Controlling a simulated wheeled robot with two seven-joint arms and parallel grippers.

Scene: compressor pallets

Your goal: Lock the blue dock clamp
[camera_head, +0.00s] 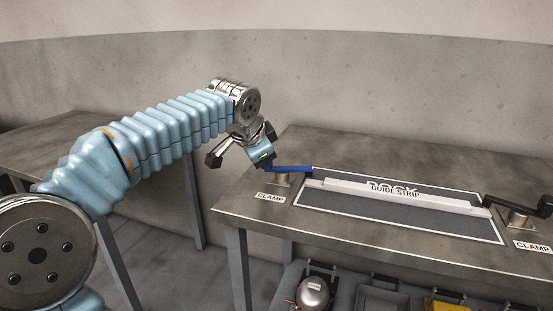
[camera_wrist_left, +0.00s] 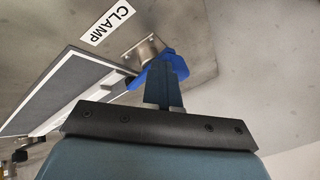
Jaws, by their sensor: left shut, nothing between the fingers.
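The blue dock clamp (camera_head: 292,169) stands at the left end of the dock on the table, on a metal base plate beside a CLAMP label. Its blue handle points right, toward the dock. In the left wrist view the clamp (camera_wrist_left: 150,73) shows just beyond my fingers. My left gripper (camera_head: 270,166) is shut and empty, with its fingertips at the left end of the blue handle. In the left wrist view the gripper (camera_wrist_left: 164,65) overlaps the blue part; I cannot tell whether they touch. My right gripper is not in view.
The dock (camera_head: 400,215) is a dark panel with a white border and a raised guide strip (camera_head: 395,193). A black clamp (camera_head: 520,208) stands at its right end. Below the table a shelf holds a rounded metal part (camera_head: 313,291) and a yellow item (camera_head: 447,307). Another table (camera_head: 60,150) stands left.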

